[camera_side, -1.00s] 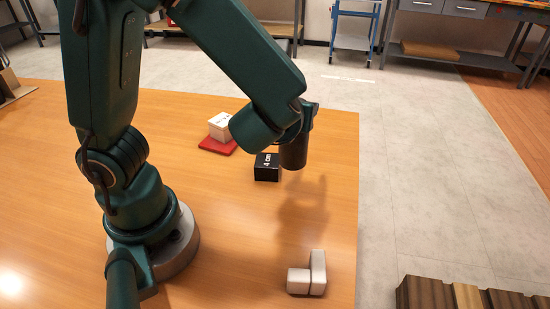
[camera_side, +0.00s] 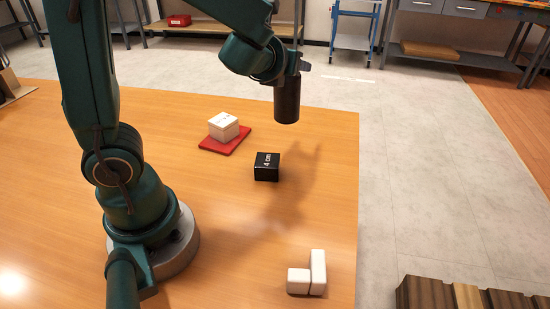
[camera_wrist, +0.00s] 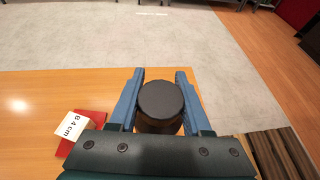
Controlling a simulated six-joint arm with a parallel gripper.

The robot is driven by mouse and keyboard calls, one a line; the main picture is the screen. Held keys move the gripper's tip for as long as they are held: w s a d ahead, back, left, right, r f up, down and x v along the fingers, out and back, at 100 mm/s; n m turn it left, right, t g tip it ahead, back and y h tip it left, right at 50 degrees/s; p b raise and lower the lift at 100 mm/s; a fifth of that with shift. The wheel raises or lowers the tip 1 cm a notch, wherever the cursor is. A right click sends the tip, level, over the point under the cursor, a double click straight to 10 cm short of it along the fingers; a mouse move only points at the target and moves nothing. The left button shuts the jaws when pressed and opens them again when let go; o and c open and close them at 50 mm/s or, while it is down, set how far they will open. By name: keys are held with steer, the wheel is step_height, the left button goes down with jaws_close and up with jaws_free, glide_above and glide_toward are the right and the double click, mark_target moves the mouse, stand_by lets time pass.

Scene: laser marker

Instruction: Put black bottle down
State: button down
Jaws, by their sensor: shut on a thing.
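The black bottle (camera_side: 287,102) is a dark upright cylinder hanging from my gripper in the side view. It is in the air, clear of the table (camera_side: 225,265), near the table's far right corner in the picture. In the wrist view its round dark top (camera_wrist: 160,98) sits between the two blue fingers of my gripper (camera_wrist: 160,76), one finger on each side. My gripper is shut on it.
A black 4 cm cube (camera_side: 266,168) stands on the table below. A white block (camera_side: 223,127) sits on a red plate (camera_side: 240,138) to its left. White L-shaped blocks (camera_side: 317,270) stand near the right edge. The table between these is clear.

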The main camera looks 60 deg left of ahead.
steer(key=a+n+g+y, duration=0.1)
steer(key=a, duration=0.4)
steer(key=w+d+f, duration=0.6)
steer(key=d+f, duration=0.2)
steer(key=f, duration=0.3)
steer(key=shift+w+n, duration=0.3)
steer(key=shift+w, duration=0.05)
steer(key=shift+f, duration=0.15)
steer(key=shift+c, duration=1.8)
jaws_free()
steer(key=shift+f, duration=0.1)
